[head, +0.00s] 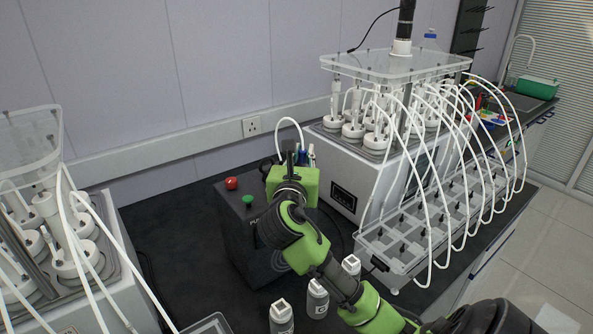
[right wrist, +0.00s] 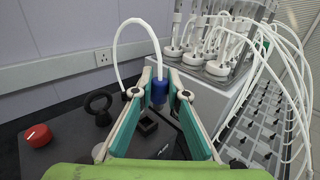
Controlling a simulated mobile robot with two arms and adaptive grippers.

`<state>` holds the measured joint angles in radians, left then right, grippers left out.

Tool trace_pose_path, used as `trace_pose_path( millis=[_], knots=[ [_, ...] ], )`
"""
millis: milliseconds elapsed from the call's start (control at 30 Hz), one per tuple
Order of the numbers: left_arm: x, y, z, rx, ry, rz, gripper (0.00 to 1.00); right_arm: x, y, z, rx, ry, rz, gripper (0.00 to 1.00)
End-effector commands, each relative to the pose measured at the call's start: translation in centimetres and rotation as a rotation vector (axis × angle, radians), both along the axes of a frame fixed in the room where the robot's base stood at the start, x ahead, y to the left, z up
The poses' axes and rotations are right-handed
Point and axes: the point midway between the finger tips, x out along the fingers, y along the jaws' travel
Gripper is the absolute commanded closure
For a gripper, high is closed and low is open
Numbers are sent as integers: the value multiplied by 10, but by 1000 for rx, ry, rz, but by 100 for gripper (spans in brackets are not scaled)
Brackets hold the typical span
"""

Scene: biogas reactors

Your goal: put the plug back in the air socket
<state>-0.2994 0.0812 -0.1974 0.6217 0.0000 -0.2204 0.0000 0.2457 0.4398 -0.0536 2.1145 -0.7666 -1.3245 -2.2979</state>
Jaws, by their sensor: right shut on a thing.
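My right gripper (right wrist: 161,88) is shut on a blue plug (right wrist: 160,92) with a white hose (right wrist: 125,34) arching up from it. In the head view, the right gripper (head: 290,158) is over the far right part of a black pump box (head: 240,238), and its fingers largely hide the plug. In the right wrist view, a small square black socket-like fitting (right wrist: 147,123) shows on the box top, below and slightly left of the plug. The plug looks upright and apart from this fitting. I cannot tell the exact height. My left gripper is not in view.
A black ring-shaped part (right wrist: 98,104) stands left of the plug. A reactor unit (head: 345,165) with many hoses is close on the right. Small bottles (head: 317,297) stand in front.

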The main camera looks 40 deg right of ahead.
Motion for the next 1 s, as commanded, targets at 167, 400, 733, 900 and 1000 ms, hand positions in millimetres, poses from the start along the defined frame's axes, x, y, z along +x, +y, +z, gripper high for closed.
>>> trace_pose_path(
  millis=[167, 400, 733, 900, 1000],
  knots=[
    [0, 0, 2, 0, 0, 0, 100, 17, -2, -21, 1, -1, -1, 100],
    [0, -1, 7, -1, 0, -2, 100, 26, -2, -44, 0, 4, 0, 100],
    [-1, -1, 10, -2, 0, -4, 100, 25, -2, -62, -1, -2, 0, 100],
    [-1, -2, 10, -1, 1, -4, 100, 25, -3, -64, -1, -1, 0, 100],
    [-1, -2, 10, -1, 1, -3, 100, 25, -2, -64, -1, -1, 0, 70]
  ],
)
